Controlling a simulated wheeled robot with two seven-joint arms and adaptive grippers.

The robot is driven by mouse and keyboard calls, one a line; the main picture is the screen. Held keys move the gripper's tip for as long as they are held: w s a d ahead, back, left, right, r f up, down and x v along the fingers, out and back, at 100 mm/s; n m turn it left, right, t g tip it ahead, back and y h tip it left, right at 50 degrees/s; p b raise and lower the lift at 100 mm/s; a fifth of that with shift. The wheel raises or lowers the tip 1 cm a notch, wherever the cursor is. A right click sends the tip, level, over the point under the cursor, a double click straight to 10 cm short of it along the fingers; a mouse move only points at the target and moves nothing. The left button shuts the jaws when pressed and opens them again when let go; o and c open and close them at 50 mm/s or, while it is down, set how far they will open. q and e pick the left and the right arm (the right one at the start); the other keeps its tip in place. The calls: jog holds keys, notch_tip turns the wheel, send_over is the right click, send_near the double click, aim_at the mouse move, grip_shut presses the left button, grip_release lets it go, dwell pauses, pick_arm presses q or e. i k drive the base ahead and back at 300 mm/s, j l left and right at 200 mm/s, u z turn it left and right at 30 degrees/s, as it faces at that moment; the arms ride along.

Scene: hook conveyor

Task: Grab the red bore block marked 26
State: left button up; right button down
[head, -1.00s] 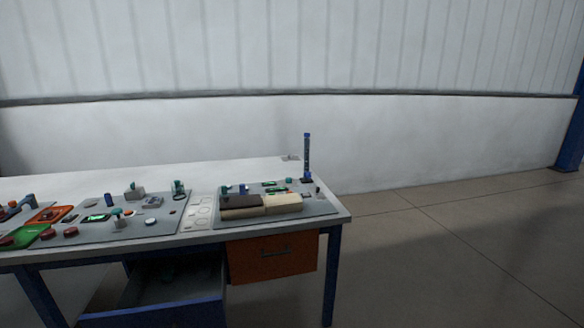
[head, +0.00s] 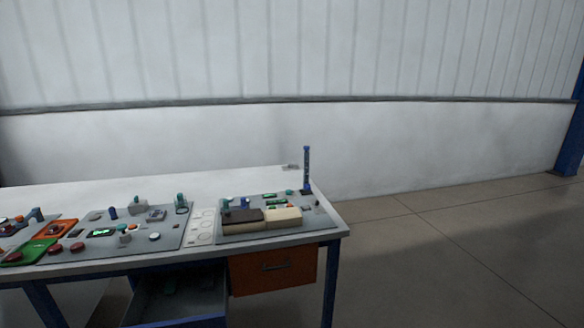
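Several small red round pieces lie at the left of the table, among them one on the green tray (head: 28,250) and one beside it (head: 78,247). No number can be read on any of them, so I cannot tell which, if any, is the red bore block marked 26. Neither of my grippers is in view.
A long white table (head: 110,198) with blue legs carries grey panels (head: 168,217), an orange tray (head: 57,229), a dark block (head: 240,215) and a cream block (head: 282,217). An orange drawer (head: 275,269) is shut; a blue drawer (head: 180,298) below is open. Floor at right is clear.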

aim_at(54, 229)
jog(key=u, duration=1.2)
